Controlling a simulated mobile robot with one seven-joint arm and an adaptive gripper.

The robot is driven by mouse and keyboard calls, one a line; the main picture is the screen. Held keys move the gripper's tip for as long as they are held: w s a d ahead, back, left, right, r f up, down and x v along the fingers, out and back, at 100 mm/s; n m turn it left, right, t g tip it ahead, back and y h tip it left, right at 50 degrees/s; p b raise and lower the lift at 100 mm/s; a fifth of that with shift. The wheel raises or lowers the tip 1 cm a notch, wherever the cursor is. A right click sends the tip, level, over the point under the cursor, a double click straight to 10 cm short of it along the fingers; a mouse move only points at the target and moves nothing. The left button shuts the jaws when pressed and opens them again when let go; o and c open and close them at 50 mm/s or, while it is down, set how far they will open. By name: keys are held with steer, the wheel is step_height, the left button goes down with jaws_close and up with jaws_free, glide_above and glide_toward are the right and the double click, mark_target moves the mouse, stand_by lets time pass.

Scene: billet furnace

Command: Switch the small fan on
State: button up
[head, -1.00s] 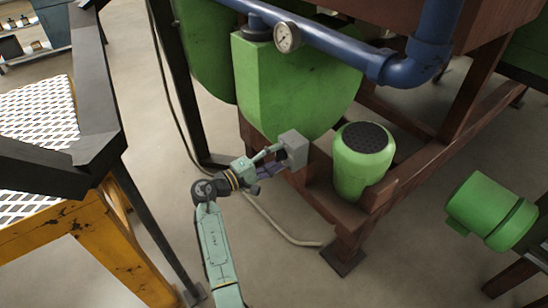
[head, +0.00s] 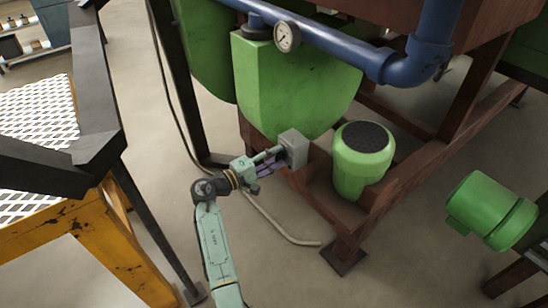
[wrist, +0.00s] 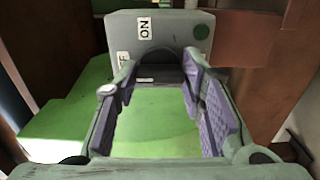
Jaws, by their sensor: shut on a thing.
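The small fan (head: 360,172) is a green drum with a dark round grille on top, standing on the brown frame. A grey switch box (head: 292,147) is fixed to the frame left of it; it also shows in the wrist view (wrist: 185,22). Its face has an ON label, a partly hidden OFF label and a green dot. A dark round knob (wrist: 164,62) sits on this face, partly hidden by my fingers. My gripper (head: 274,155) reaches the box from the left. In the wrist view my gripper (wrist: 159,76) has its fingertips on both sides of the knob, shut on it. The knob's pointing direction is unclear.
A green tank (head: 285,90) hangs behind the box, with a gauge (head: 286,37) and a blue pipe (head: 340,55) above. Brown beams (head: 385,205) run around the fan. A yellow and black platform (head: 95,240) stands at the left. A cable lies on the floor.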

steer(key=shift+f+m+b, duration=0.15)
steer(key=shift+m+b, duration=0.15)
steer(key=shift+b, duration=0.1)
steer(key=m+b, duration=0.1)
steer(key=b, duration=0.2)
steer(key=shift+f+m, duration=0.2)
steer(key=shift+m, duration=0.1)
steer(key=m+b, duration=0.3)
steer(key=b, duration=0.2)
steer(key=shift+m+b, duration=0.3)
steer(key=m+b, duration=0.4)
steer(key=b, duration=0.1)
steer(key=shift+b, duration=0.3)
steer(key=shift+r+m+b, duration=0.2)
steer(key=shift+m+b, duration=0.8)
steer(key=shift+b, duration=0.15)
steer(key=shift+r, duration=0.15)
steer(key=o, duration=1.1)
steer(key=shift+o, duration=0.2)
steer(key=shift+a, duration=0.1)
